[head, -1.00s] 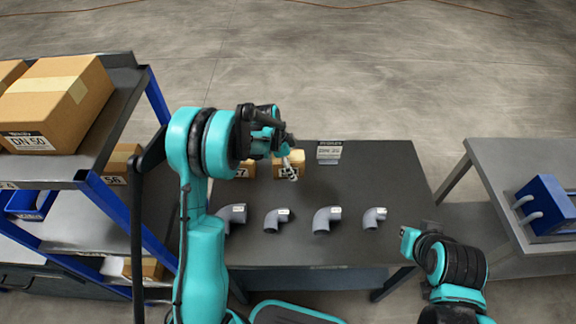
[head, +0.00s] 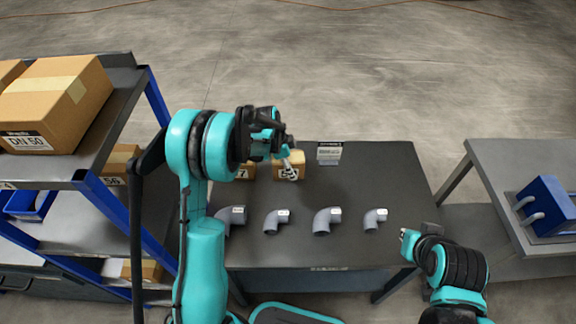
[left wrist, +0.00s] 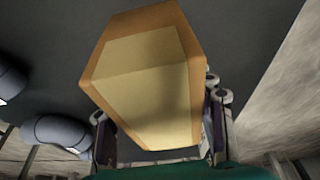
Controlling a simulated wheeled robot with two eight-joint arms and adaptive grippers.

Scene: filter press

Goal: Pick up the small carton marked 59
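A small brown carton (head: 283,171) stands on the dark table, its label partly hidden by my left gripper; a 5 is readable, the rest is not clear. My left gripper (head: 291,164) is at this carton. In the left wrist view the carton (left wrist: 150,85) is large and lies between the two spread fingers of the left gripper (left wrist: 160,138). A gap shows on the left side; the right finger is close to the carton, and contact cannot be told. My right gripper (head: 408,242) is by the table's right front edge, its fingers too small to read.
Another small carton (head: 246,171), label ending in 7, stands just left. A grey sign (head: 329,153) stands to the right. Several grey pipe elbows (head: 327,221) line the front of the table. A shelf with cartons (head: 50,105) is at left, a blue device (head: 547,204) at right.

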